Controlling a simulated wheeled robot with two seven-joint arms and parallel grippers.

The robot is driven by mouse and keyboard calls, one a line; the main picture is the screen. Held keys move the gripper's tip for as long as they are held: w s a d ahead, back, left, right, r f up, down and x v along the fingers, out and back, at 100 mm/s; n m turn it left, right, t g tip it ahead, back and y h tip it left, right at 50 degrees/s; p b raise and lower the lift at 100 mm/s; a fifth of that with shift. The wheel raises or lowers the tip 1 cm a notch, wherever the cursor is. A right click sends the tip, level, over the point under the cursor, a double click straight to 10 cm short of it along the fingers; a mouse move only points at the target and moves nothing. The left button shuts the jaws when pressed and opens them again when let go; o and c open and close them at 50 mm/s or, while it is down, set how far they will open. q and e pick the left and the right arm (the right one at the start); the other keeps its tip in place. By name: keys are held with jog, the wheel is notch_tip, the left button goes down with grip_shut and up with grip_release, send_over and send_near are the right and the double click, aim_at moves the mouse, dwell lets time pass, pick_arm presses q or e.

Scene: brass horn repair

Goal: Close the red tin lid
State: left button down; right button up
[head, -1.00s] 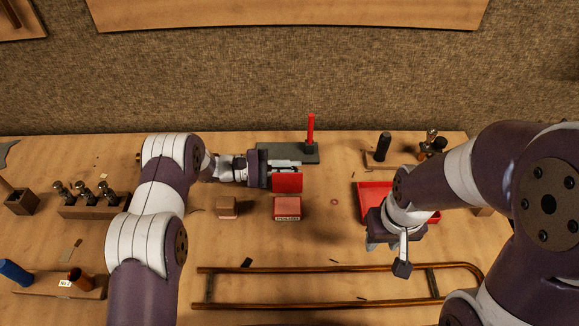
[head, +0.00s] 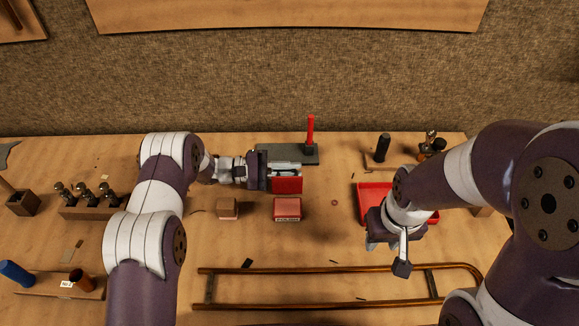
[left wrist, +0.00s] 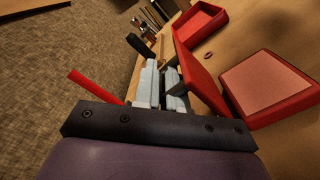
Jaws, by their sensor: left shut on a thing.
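The red tin (head: 288,209) sits on the bench in front of my left gripper, a pinkish top surface showing; it also shows in the left wrist view (left wrist: 268,85). Its red lid (head: 287,186) stands raised, roughly on edge, at the tin's far side; in the left wrist view the lid (left wrist: 202,78) lies between fingers and tin. My left gripper (head: 286,167) is shut on the lid, though the grip itself is partly hidden. My right gripper (head: 380,244) hangs over the front of a red tray, far right of the tin; its jaw opening is unclear.
The red tray (head: 369,190) lies to the right. A dark block with a red upright rod (head: 310,130) stands behind the left gripper. A small brown block (head: 228,208) is left of the tin. A long brass tube (head: 320,269) lies in front.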

pick_arm(q)
jog(key=m, duration=0.1)
jog(key=s+r+m, duration=0.1)
jog(key=shift+s+m+p, duration=0.3)
jog(key=shift+m+p, duration=0.1)
jog(key=shift+s+r+m, duration=0.1)
jog(key=shift+s+m, duration=0.5)
jog(key=shift+m, duration=0.6)
jog(key=c, duration=1.5)
grip_release()
jog(key=a+b, duration=0.1)
jog(key=a, duration=1)
jog(key=shift+a+b, duration=0.3)
jog(key=shift+a, duration=0.6)
